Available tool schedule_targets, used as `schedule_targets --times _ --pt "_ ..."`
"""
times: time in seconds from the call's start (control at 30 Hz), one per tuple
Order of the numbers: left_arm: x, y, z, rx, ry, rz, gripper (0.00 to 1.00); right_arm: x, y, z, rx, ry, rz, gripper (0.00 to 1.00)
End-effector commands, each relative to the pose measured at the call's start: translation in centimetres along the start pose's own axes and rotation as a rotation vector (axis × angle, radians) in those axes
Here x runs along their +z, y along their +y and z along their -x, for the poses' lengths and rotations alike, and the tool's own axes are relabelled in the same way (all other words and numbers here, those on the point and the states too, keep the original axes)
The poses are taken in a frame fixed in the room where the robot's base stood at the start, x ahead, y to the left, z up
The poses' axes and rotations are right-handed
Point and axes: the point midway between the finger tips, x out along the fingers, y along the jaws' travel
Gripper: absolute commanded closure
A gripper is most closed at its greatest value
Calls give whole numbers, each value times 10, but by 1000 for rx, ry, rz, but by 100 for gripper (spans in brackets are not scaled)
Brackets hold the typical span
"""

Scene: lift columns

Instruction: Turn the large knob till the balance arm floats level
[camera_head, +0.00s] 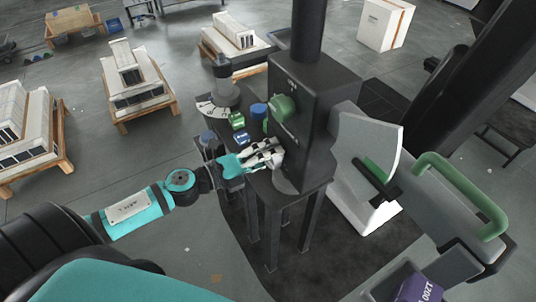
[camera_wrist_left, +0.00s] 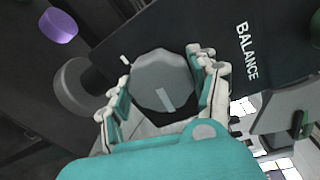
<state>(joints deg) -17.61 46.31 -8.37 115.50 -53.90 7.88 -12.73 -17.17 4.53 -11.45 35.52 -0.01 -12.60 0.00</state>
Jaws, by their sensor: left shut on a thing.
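A tall black box (camera_head: 312,85) on a dark stand carries the controls. In the left wrist view a large grey faceted knob (camera_wrist_left: 162,82) with a pale line mark sits on a dark face beside the word BALANCE. My left gripper (camera_head: 268,155) is shut on this knob, one finger on either side; it also shows in the left wrist view (camera_wrist_left: 165,90). In the head view the gripper hides most of the knob. A green knob (camera_head: 283,108) is higher on the box. I cannot tell whether the balance arm is level. My right gripper is not in view.
A white scale plate (camera_head: 212,110) sits left of the box, near small green blocks (camera_head: 238,120) and a blue cap (camera_head: 259,110). A grey panel with a green handle (camera_head: 460,190) stands at right. Loaded pallets (camera_head: 140,85) stand at left, with open floor between.

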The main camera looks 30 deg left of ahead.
Motion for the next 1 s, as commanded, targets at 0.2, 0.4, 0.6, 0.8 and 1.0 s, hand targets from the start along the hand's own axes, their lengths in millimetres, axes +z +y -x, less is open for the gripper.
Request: schedule_targets --times 0.2,0.4,0.6,0.8,1.0 --pt "0 0 0 1 0 -9 71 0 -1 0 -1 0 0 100" --pt "0 0 0 1 0 -7 71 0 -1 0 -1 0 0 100" --pt "0 0 0 1 0 -6 17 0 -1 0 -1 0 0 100" --pt "0 0 0 1 0 -6 15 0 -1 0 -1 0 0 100" --pt "0 1 6 2 -1 -3 15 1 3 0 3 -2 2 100"
